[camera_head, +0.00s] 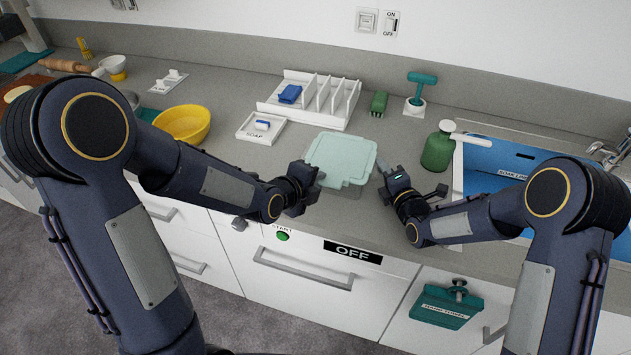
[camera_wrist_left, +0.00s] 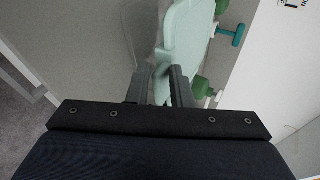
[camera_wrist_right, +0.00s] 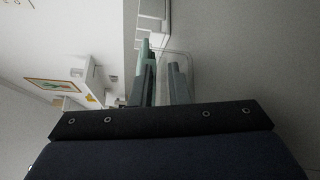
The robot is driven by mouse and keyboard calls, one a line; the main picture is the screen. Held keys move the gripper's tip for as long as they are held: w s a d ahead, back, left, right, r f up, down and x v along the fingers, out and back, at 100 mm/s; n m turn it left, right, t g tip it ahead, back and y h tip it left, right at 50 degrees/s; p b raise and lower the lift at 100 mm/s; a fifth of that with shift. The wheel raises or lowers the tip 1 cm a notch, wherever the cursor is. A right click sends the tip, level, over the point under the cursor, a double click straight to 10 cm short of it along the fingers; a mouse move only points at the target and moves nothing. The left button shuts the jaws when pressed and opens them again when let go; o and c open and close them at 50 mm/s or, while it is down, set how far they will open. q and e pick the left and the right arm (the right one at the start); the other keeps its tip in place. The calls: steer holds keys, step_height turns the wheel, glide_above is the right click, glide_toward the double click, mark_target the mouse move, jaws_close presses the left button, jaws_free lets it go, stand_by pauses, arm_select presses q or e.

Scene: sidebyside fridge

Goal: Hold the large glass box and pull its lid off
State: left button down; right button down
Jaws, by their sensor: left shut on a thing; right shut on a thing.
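The large glass box (camera_head: 347,188) stands on the counter near its front edge, clear and hard to make out. Its pale green lid (camera_head: 342,155) lies over the top; I cannot tell whether it is seated or slightly raised. My left gripper (camera_head: 314,176) is at the lid's left front corner. In the left wrist view the lid (camera_wrist_left: 185,42) runs down between the fingers (camera_wrist_left: 160,85), which are shut on it. My right gripper (camera_head: 386,176) is at the box's right side, its fingers (camera_wrist_right: 163,82) shut on what looks like the box's clear wall.
A white divided rack (camera_head: 345,100) and a soap tray (camera_head: 247,132) stand behind the box. A yellow bowl (camera_head: 183,123) is to the left. A green soap bottle (camera_head: 438,150) and the blue sink (camera_head: 500,170) are to the right. A drawer handle (camera_head: 303,276) lies below the counter edge.

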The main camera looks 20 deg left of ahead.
arm_select(q)
steer(key=shift+f, duration=0.1)
stand_by(0.9)
steer(key=c, duration=2)
jaws_free()
jaws_close()
steer(key=shift+r, duration=1.4)
steer(key=shift+r, duration=0.75)
